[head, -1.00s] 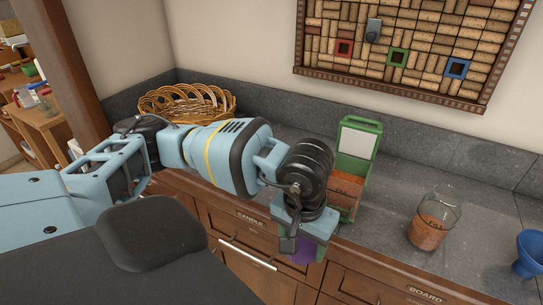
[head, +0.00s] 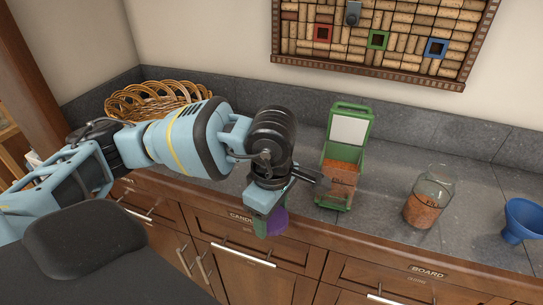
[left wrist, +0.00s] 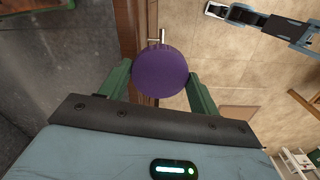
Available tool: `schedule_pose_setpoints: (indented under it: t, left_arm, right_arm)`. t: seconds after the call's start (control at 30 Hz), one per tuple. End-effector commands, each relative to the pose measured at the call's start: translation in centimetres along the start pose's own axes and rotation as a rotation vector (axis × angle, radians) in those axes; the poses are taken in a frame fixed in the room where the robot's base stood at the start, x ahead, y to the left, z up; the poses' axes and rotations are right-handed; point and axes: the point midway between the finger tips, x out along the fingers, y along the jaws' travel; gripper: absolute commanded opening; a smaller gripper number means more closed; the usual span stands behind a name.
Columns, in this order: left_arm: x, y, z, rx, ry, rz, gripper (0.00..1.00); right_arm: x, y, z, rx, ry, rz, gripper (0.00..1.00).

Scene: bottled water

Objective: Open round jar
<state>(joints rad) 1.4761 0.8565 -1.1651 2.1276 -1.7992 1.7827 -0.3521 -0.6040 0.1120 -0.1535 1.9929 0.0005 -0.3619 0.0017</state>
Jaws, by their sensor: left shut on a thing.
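The round jar (head: 428,205) is clear glass with orange-brown contents and stands upright on the counter at the right of the head view. Its top shows no lid. My left gripper (head: 268,220) is in front of the counter's edge, well to the left of the jar. It is shut on a round purple lid (head: 277,222). In the left wrist view the purple lid (left wrist: 160,72) sits between the two green fingers, its flat face toward the camera. My right gripper is not seen in the head view.
A green-framed container (head: 343,160) with orange contents stands open on the counter (head: 390,175), between my left gripper and the jar. A blue funnel (head: 522,218) is at the far right, a wicker basket (head: 150,97) at the left. Drawers (head: 240,250) lie below the edge.

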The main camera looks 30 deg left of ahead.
Motion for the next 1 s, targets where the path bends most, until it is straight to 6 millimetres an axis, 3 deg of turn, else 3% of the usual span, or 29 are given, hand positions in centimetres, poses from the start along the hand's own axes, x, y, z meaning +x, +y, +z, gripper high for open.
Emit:
schedule_pose_setpoints:
  t: [1.0]
  left_arm:
    - [-1.7, 2.4, -0.5, -1.703, 0.015, -0.027, 0.35]
  right_arm:
    - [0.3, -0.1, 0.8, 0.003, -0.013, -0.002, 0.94]
